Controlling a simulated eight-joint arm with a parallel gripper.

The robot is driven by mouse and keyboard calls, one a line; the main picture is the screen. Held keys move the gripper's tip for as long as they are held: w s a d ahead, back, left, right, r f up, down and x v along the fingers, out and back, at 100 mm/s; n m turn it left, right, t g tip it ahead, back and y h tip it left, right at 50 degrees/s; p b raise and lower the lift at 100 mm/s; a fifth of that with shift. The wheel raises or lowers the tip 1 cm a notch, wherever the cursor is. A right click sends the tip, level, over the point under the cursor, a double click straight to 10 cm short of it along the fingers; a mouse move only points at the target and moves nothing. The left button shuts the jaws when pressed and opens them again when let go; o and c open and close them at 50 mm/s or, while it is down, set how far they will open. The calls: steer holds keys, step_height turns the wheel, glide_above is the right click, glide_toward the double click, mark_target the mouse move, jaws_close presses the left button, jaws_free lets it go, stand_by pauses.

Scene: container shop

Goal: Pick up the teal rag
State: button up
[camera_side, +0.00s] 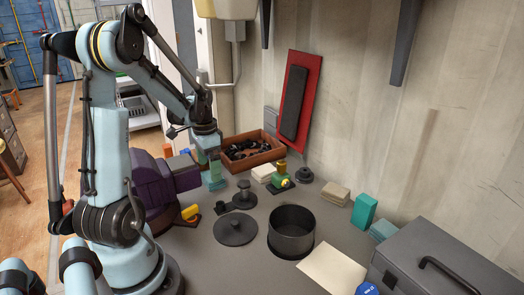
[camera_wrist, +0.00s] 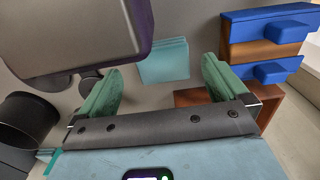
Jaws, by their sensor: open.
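A folded teal rag (camera_wrist: 165,62) shows in the wrist view just beyond and between my green fingertips, lying on the grey surface. A teal piece (camera_side: 213,182) that looks like the same rag shows in the side view, just below my gripper (camera_side: 208,161), beside the purple machine. My gripper (camera_wrist: 161,72) is open, with nothing between its fingers. The rag looks apart from the fingers; the exact height gap is hard to tell. Another folded teal cloth (camera_side: 383,230) lies at the right of the bench, next to the grey toolbox.
The purple machine (camera_side: 170,185) stands close to the left of the rag. A brown wooden tray (camera_side: 250,160) with dark parts lies behind it. A black pot (camera_side: 291,230), a round lid (camera_side: 235,229) and a teal box (camera_side: 364,210) stand on the bench.

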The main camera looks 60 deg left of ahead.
mark_target(209, 172)
steer(key=shift+f, duration=1.6)
steer(key=c, duration=1.1)
steer(key=shift+r, duration=0.1)
steer(key=shift+r, duration=0.75)
step_height(209, 172, up, 3)
steer(key=shift+f, duration=0.1)
steer(key=w+d+r, duration=0.3)
steer(key=d+r, duration=0.3)
steer(key=d, duration=0.5)
steer(key=shift+r, duration=0.3)
